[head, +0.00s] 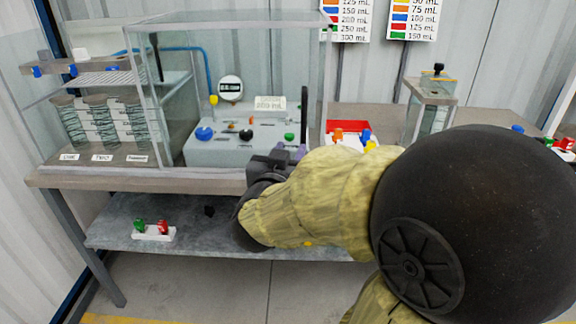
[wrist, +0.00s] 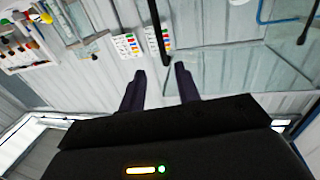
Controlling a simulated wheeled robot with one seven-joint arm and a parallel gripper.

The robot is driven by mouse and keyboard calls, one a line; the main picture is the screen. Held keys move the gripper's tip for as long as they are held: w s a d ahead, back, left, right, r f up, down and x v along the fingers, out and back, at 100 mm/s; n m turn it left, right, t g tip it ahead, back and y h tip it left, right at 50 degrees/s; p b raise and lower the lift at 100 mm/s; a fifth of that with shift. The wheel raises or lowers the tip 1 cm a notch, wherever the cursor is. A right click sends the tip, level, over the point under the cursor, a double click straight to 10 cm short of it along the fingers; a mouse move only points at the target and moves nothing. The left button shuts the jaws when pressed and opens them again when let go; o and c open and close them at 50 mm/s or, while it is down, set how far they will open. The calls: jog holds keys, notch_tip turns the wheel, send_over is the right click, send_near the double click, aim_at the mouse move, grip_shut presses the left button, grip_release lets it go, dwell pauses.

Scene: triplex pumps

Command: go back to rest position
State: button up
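My gripper (wrist: 159,80) shows in the wrist view with its two dark fingers apart and nothing between them. In the head view my gripper (head: 285,155) is in front of the grey pump panel (head: 215,150), partly hidden by my yellow-sleeved arm. The arm reaches from the lower right toward the bench. I cannot tell from the head view whether the gripper touches anything.
A clear enclosure (head: 235,22) stands around the panel on the bench (head: 120,180). A glass tank (head: 428,110) and red tray (head: 345,127) stand to the right. A lower shelf holds a white block with colored pieces (head: 153,233).

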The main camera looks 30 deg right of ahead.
jog(key=shift+s+a, duration=0.35)
jog(key=shift+a, duration=0.05)
dwell(0.4)
jog(key=w+a+f+n+y, duration=0.5)
jog(key=a+f+n+y, duration=0.2)
jog(key=a+f+y, duration=0.45)
jog(key=s+a+f+n+g+y, duration=0.25)
jog(key=s+a+f+g, duration=0.25)
jog(key=s+f+g, duration=0.65)
notch_tip(320, 180, up, 21)
jog(key=t+p, duration=0.2)
jog(key=p, duration=2)
jog(key=shift+w+h, duration=0.3)
jog(key=shift+w, duration=0.15)
